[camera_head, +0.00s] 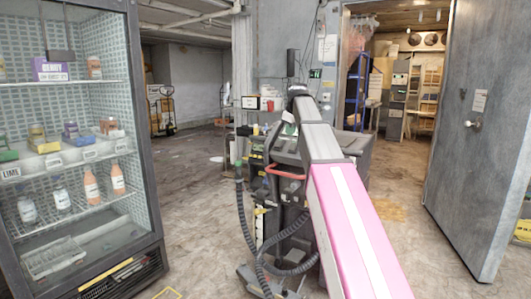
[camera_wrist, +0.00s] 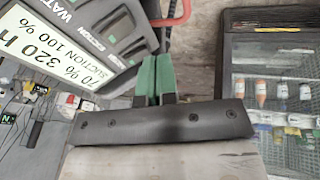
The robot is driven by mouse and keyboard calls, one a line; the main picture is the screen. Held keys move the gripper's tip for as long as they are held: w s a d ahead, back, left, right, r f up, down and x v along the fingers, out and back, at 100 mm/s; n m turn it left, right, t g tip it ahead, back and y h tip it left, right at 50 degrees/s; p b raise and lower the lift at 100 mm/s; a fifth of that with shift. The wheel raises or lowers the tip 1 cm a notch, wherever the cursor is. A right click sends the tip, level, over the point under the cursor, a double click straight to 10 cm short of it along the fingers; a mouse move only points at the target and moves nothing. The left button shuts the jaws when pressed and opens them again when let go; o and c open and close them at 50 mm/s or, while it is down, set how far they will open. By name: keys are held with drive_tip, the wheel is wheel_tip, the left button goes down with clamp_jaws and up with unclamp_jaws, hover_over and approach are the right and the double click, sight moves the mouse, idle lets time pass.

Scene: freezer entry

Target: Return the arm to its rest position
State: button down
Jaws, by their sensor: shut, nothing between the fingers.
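My gripper (camera_wrist: 155,80) shows in the wrist view as two green fingers pressed together, shut and empty. My arm (camera_head: 345,215), pink and grey, stretches forward from the bottom of the head view toward the floor-cleaning machine (camera_head: 268,205). The gripper's fingertips cannot be made out in the head view. In the wrist view the machine's panel (camera_wrist: 75,55), with "WATER" and "SUCTION 100%" lettering, lies left of the fingers. I cannot tell whether the fingers touch the machine.
Floor (camera_head: 195,215) between fridge and machine is mostly clear.

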drive_tip(key=s+f+m+g, duration=0.1)
drive_tip(key=s+f+m, duration=0.35)
drive_tip(key=f, duration=1.15)
drive_tip(key=s+f+m+g, duration=0.1)
drive_tip(key=s+f, duration=0.6)
drive_tip(key=f, duration=0.9)
drive_tip(key=s+d+f+m+g, duration=0.1)
drive_tip(key=s+f+m, duration=0.3)
drive_tip(key=s+f, duration=1.4)
wheel_tip(320, 180, down, 2)
drive_tip(key=shift+s+d+f+g+h, duration=0.25)
drive_tip(key=shift+s+d+g+h, duration=0.15)
drive_tip(key=shift+g, duration=0.3)
